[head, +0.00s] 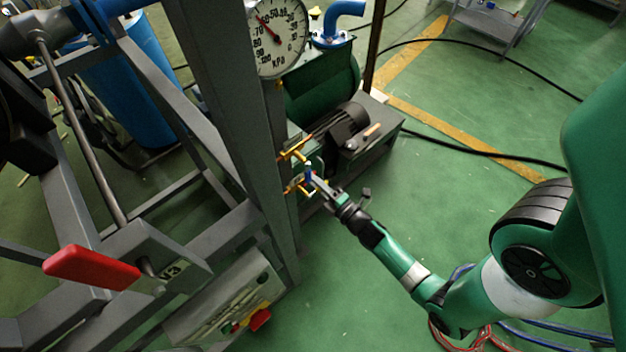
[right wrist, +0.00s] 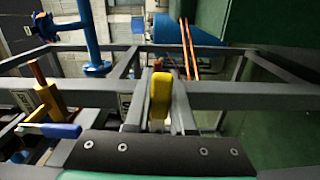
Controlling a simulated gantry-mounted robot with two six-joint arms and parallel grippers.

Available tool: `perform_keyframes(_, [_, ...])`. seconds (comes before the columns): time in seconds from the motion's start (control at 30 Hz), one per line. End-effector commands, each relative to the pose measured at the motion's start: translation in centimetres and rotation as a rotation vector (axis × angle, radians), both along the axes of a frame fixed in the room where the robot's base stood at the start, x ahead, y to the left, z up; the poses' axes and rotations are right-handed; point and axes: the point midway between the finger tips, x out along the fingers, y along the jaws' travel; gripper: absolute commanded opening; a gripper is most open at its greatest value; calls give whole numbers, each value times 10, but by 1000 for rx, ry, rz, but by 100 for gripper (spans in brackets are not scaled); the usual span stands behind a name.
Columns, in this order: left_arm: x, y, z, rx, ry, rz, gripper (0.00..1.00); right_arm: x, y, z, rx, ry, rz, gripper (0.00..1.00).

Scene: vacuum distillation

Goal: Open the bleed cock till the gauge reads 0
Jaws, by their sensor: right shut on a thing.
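The round gauge (head: 277,38) is at the top of the head view. Its red needle points up and left, near the -60 mark of the kPa scale. Brass cock fittings (head: 294,154) stick out from the grey post below it. My right gripper (head: 314,183) is at the lower fitting, beside a small blue handle (head: 309,173). In the right wrist view, its fingers are closed on a yellow lever (right wrist: 160,95). The blue handle (right wrist: 62,131) on a brass body is off to the left there. I cannot read which cock is labelled as the bleed. My left gripper is out of view.
A red lever (head: 92,268) marked V3 is on the grey frame at lower left. A control box (head: 225,305) with a red and yellow switch sits below. A green pump unit (head: 325,85) stands behind the post. Green floor to the right is open, with black cables.

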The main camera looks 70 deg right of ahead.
Motion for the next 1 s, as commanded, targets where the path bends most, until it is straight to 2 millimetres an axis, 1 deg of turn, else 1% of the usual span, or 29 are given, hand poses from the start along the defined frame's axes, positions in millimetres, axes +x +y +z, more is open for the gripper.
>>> perform_keyframes(0.13, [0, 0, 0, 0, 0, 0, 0, 0, 0, 0, 0, -1, 1, 0])
perform_keyframes(0.17, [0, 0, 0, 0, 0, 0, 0, 0, 0, 0, 0, -1, 1, 24])
perform_keyframes(0.3, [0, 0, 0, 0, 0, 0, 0, 0, 0, 0, 1, -2, 1, 49])
perform_keyframes(0.33, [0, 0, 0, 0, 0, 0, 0, 0, 0, 0, 1, -2, 1, 52])
perform_keyframes(0.57, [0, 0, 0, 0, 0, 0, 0, 0, 0, 0, 1, -2, 0, 52])
perform_keyframes(0.67, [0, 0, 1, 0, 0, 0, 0, -3, 2, 0, 2, 0, 0, 52])
perform_keyframes(0.77, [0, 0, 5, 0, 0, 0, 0, -14, 7, 1, 3, 1, -2, 52])
perform_keyframes(0.83, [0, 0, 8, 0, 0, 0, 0, -26, 15, 1, 4, 1, -2, 52])
perform_keyframes(1.0, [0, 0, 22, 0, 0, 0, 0, -64, 36, 3, 5, 3, -8, 52])
